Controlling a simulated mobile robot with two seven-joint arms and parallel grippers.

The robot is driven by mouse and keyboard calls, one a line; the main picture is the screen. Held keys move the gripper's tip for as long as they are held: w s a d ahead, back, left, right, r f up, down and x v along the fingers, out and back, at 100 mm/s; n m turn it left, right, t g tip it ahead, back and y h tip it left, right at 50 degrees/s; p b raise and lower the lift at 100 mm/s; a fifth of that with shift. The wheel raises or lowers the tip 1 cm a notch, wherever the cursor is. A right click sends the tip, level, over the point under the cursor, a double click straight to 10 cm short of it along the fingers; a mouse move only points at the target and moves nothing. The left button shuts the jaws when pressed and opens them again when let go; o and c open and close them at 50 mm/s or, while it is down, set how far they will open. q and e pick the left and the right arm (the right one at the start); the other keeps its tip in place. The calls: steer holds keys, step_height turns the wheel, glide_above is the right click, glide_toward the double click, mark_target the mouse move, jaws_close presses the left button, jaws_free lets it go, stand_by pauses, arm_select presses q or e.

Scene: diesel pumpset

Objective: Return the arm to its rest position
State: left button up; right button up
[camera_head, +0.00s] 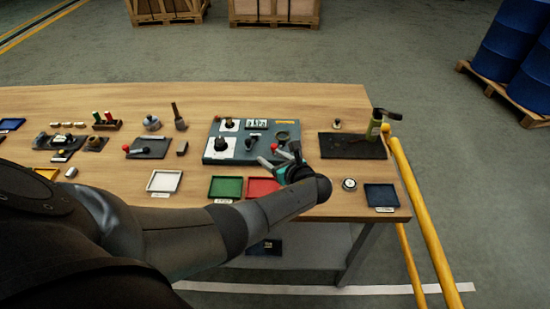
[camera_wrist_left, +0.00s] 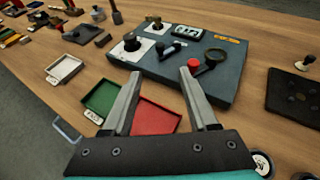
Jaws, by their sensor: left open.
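My left arm (camera_head: 180,238) reaches in from the left over the table's front edge. My left gripper (camera_head: 277,156) is open, above the front part of the grey panel board and the red tray (camera_head: 262,188). In the left wrist view, the two fingers of the left gripper (camera_wrist_left: 161,76) are spread with nothing between them. The grey panel board (camera_wrist_left: 150,62) lies beyond the fingertips, with several dark parts and a red-ended lever on it. My right gripper is not in view.
Yellow rails (camera_head: 420,215) stand at the right end.

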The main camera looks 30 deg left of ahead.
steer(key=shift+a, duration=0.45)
